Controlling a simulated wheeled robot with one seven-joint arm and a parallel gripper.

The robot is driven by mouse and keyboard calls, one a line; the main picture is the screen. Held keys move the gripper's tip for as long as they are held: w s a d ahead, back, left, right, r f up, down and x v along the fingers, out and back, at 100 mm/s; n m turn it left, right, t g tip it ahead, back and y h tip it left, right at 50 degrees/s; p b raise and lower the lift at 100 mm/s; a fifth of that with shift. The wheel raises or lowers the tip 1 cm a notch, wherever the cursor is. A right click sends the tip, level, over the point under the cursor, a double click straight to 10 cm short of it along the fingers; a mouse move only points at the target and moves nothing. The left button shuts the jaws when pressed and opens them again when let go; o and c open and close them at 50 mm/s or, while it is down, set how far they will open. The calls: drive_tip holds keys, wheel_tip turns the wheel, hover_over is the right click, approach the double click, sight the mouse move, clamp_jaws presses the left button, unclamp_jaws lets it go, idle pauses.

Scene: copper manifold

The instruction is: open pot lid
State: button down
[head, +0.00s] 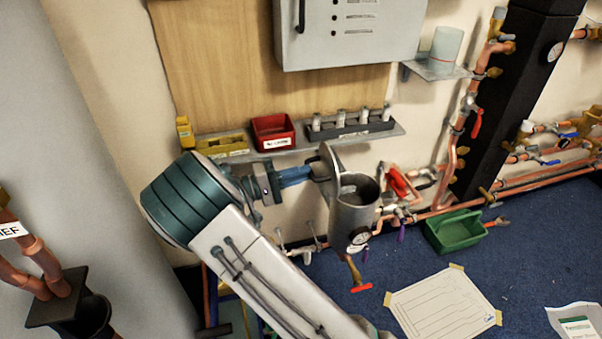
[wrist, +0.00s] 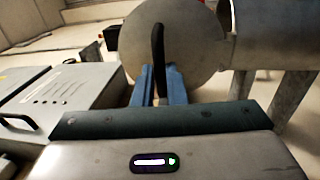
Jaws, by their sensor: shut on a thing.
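The metal pot (head: 354,212) stands upright with a round gauge on its side, and its mouth shows from above in the head view. Its round lid (head: 331,163) is tilted up steeply on the left side of the mouth. In the wrist view the lid (wrist: 172,45) is a grey disc with a dark upright handle (wrist: 158,62), beside the pot's wall (wrist: 275,35). My gripper (head: 308,173) reaches in from the left. Its blue fingers (wrist: 160,85) are shut on the lid's handle. Part of the lid's lower edge is hidden by the pot rim.
A shelf behind holds a red bin (head: 273,132), a yellow bin (head: 222,146) and a grey rack (head: 350,124). Copper pipes (head: 440,205) run to the right of the pot. A green crate (head: 456,231) and a paper sheet (head: 443,305) lie on the blue floor.

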drive_tip(key=shift+s+d+f, duration=0.1)
drive_tip(key=shift+d+f, duration=0.05)
drive_tip(key=shift+f, duration=0.15)
drive_tip(key=c, duration=1.5)
unclamp_jaws()
drive_tip(key=shift+d, duration=0.15)
drive_tip(key=shift+r, duration=0.1)
drive_tip(key=shift+a, duration=0.2)
drive_tip(key=p+v, duration=0.1)
drive_tip(key=v, duration=1.2)
drive_tip(key=shift+a, duration=0.35)
